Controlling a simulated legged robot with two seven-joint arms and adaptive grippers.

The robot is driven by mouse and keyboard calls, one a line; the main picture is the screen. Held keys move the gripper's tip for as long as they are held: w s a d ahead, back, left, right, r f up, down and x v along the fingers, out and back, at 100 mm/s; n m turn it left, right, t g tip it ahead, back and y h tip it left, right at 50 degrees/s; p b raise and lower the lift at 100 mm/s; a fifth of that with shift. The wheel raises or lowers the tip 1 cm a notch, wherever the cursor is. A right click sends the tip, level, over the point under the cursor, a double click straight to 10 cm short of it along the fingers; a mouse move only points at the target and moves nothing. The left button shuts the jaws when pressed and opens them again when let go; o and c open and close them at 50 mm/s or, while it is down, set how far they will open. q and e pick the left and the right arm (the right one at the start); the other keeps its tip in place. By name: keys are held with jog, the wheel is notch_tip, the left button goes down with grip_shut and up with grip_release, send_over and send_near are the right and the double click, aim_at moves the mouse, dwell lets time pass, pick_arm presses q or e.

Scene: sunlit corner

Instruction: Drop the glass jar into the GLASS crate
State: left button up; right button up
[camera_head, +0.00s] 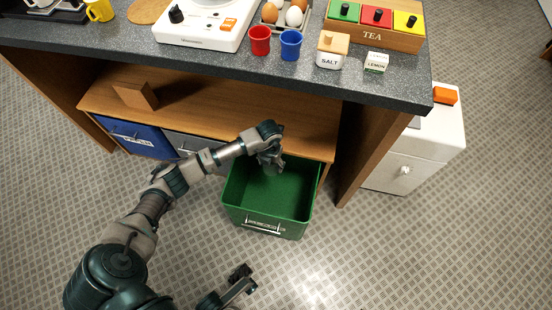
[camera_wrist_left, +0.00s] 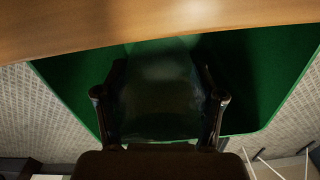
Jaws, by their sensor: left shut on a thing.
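The green crate (camera_head: 241,203) is pulled out from under the shelf, open at the top; its front label is too blurred to read. It also fills the wrist view behind the jar (camera_wrist_left: 265,75). My left gripper (camera_head: 270,161) is above the back part of the crate, near the shelf edge. In the left wrist view its fingers (camera_wrist_left: 160,112) are shut around the sides of the clear glass jar (camera_wrist_left: 162,85). In the head view the jar is hard to make out at the gripper. A dark part of mine, perhaps my right gripper (camera_head: 240,277), shows at the bottom.
The wooden shelf (camera_head: 225,110) runs just behind the gripper, with a brown block (camera_head: 135,94) on it. A blue crate (camera_head: 137,138) and a grey crate (camera_head: 190,145) sit under the shelf to the left. The counter (camera_head: 300,73) overhangs above. Floor in front is clear.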

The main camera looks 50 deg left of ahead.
pick_arm(q)
notch_tip(320, 180, down, 2)
jog(key=shift+b, duration=0.45)
jog(key=shift+r, duration=0.15)
jog(key=o, duration=1.4)
notch_tip(320, 180, up, 12)
jog(key=shift+a+f, duration=0.1)
